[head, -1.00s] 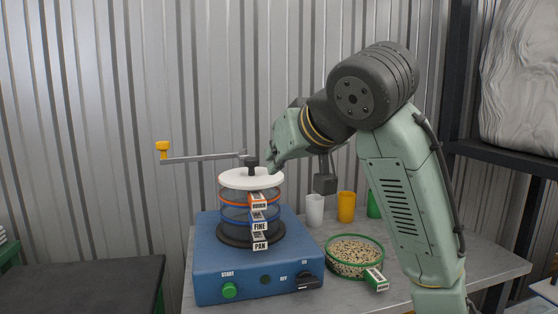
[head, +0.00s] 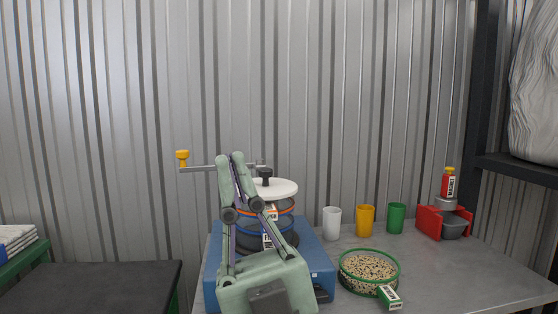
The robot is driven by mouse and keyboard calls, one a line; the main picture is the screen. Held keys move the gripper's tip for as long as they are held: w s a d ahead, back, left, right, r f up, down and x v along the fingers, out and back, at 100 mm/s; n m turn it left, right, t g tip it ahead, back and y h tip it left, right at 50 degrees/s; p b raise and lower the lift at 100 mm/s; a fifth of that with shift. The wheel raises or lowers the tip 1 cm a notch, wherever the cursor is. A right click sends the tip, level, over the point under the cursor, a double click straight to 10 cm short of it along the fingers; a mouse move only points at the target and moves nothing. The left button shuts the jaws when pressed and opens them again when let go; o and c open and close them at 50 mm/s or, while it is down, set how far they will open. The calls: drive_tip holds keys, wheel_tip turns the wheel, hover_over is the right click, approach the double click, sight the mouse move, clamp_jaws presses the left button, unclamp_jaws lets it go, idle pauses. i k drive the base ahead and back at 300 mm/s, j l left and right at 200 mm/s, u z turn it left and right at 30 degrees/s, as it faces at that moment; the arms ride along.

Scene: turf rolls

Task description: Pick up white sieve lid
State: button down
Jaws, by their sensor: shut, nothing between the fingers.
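The white sieve lid (head: 284,189), with a black knob (head: 265,178) on top, sits on a stack of sieves (head: 286,221) with orange and blue rims. The stack stands on a blue shaker machine (head: 320,262). My gripper (head: 231,156) rises in front of the machine with its fingers pointing up. The fingers are close together at the tips, with nothing between them. In the picture the fingertips are left of the knob and a little above it. The fingers hide the lid's left part and much of the stack; the gripper body hides the machine's front.
A grey arm with a yellow knob (head: 182,158) reaches left behind my fingers. A green-rimmed sieve of grain (head: 369,268) lies right of the machine. White (head: 331,223), yellow (head: 365,220) and green (head: 396,218) cups and a red holder (head: 429,221) stand behind.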

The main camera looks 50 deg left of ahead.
sight(270, 188)
drive_tip(key=i+l, duration=0.45)
drive_tip(key=l, duration=0.25)
drive_tip(key=i+l, duration=0.25)
drive_tip(key=i+l+u, duration=0.15)
drive_tip(key=l, duration=0.2)
drive_tip(key=i+l+u, duration=0.15)
drive_tip(key=l, duration=0.2)
drive_tip(key=i+l+u, duration=0.15)
drive_tip(key=l, duration=0.2)
drive_tip(key=j+u, duration=0.1)
drive_tip(key=u, duration=0.65)
drive_tip(key=i+j+u, duration=0.1)
drive_tip(key=u, duration=0.7)
drive_tip(key=i+j+u, duration=0.15)
drive_tip(key=i, duration=0.15)
